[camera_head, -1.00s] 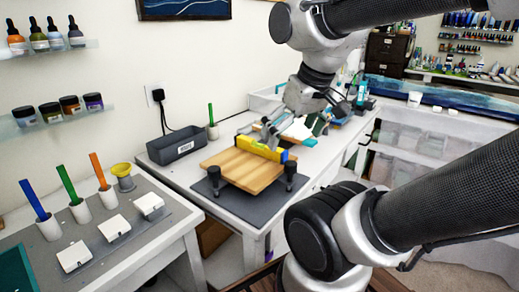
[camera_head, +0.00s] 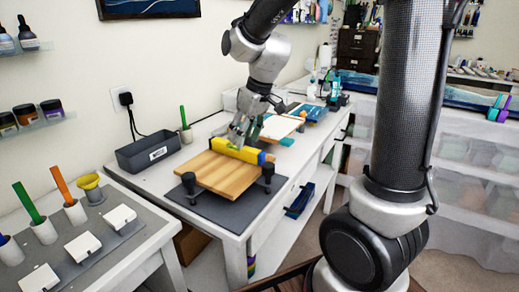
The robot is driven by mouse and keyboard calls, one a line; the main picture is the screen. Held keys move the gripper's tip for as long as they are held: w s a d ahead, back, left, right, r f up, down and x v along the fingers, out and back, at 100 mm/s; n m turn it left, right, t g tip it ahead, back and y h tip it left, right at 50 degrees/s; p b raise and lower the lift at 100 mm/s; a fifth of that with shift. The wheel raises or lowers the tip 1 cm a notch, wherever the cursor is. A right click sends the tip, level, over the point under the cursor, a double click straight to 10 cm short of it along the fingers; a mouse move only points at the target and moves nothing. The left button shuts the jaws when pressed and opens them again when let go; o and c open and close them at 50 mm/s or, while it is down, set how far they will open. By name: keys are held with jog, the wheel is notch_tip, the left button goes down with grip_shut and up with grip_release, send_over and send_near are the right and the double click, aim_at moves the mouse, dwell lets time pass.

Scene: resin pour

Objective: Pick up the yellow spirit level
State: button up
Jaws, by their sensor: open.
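The yellow spirit level (camera_head: 243,153) has a blue end at its right and a green patch near its middle. It lies along the back part of a wooden board (camera_head: 226,178). The board rests on small dark supports over a dark grey mat (camera_head: 222,212) on the white table. My gripper (camera_head: 240,138) points down from above, open, with its fingertips close to the left-middle part of the level. I cannot tell whether the fingers straddle or touch it.
A dark grey bin (camera_head: 148,152) and a white cup with a green stick (camera_head: 186,134) stand left of the board. Black knobs (camera_head: 268,173) stand by the board's corners. A side table at lower left holds white boxes (camera_head: 82,247) and a yellow funnel (camera_head: 91,186).

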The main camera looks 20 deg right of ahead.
aim_at(236, 150)
jog(key=shift+w+d+r+t, duration=0.2)
jog(key=shift+w+r+t, duration=0.2)
jog(key=shift+w+r, duration=0.25)
jog(key=shift+w+n, duration=0.35)
jog(key=shift+n, duration=0.25)
jog(key=x, duration=0.7)
jog(key=shift+w+a+f, duration=0.2)
jog(key=shift+w+a, duration=0.15)
jog(key=shift+c, duration=0.4)
grip_shut()
